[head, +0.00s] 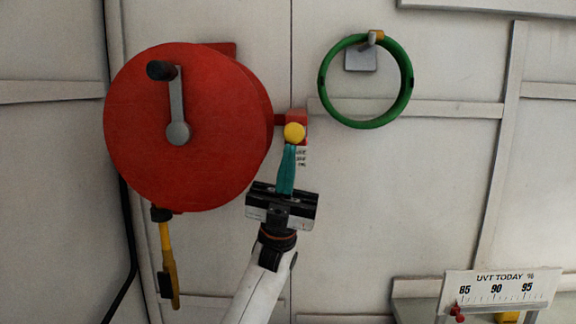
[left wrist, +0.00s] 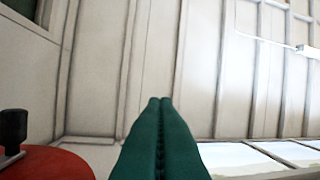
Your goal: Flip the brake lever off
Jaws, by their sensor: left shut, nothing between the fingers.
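The brake lever shows in the head view as a yellow ball knob (head: 294,132) in front of a small red block (head: 299,117), right of the big red reel (head: 188,127). A small printed label (head: 302,157) hangs below the block. My left gripper (head: 290,149) comes up from below, with its green fingers shut and empty. Its fingertips are just under the yellow knob in the picture; I cannot tell if they touch it. In the left wrist view the shut fingers (left wrist: 160,101) point away with nothing between them. The lever does not show there. My right gripper is out of view.
The reel has a crank with a black handle (head: 161,70), and a yellow nozzle (head: 168,262) hangs below it. A green ring (head: 320,84) hangs on a wall hook at right. A gauge panel (head: 500,291) stands lower right. The wall between is clear.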

